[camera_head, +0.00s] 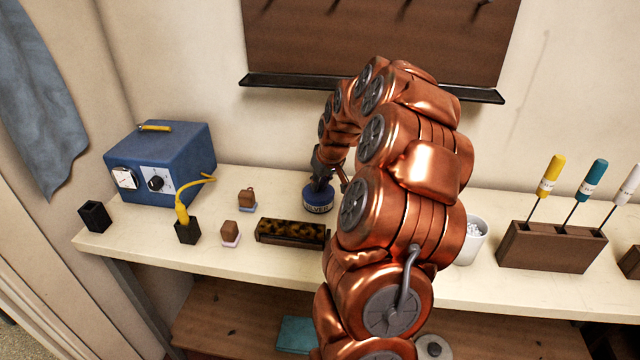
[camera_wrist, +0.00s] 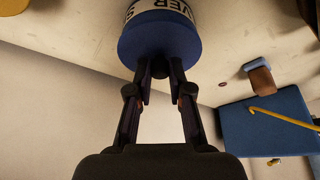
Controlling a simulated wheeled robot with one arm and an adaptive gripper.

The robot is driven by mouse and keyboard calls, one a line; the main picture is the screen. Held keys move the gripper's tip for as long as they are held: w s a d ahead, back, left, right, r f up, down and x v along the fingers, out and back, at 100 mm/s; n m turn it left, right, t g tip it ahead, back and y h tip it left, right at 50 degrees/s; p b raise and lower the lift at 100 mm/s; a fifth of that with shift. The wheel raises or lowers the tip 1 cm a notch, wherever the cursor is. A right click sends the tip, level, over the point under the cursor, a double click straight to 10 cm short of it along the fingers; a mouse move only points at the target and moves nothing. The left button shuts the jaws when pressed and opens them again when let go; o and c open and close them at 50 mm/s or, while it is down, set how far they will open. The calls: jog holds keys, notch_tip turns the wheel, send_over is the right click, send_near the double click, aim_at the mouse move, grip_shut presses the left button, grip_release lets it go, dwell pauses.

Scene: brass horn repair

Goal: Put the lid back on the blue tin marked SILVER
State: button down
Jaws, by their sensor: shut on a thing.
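The blue tin (camera_head: 318,202) with a white SILVER label stands upright on the bench. In the wrist view the tin (camera_wrist: 160,12) shows at the top, its label upside down. My gripper (camera_head: 321,183) points down right over the tin. In the wrist view my gripper (camera_wrist: 160,72) has its two dark fingers closed in on a small dark part at the centre of the blue lid (camera_wrist: 160,45). The lid lies in line with the tin. I see no clear gap between them, but cannot tell whether the lid is fully seated.
A patterned dark box (camera_head: 291,232) lies left of the tin, with small brown blocks (camera_head: 247,198) beyond. A blue meter box (camera_head: 162,163) and a black holder (camera_head: 187,232) with a yellow-handled tool stand further left. A white cup (camera_head: 469,242) and screwdriver rack (camera_head: 550,247) stand right.

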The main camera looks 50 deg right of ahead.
dwell(0.3)
jog(key=c, duration=1)
grip_release()
jog(key=shift+o, duration=0.2)
jog(key=o, duration=0.5)
jog(key=shift+c, duration=0.2)
jog(key=shift+r, duration=0.2)
jog(key=shift+r, duration=3.35)
grip_shut()
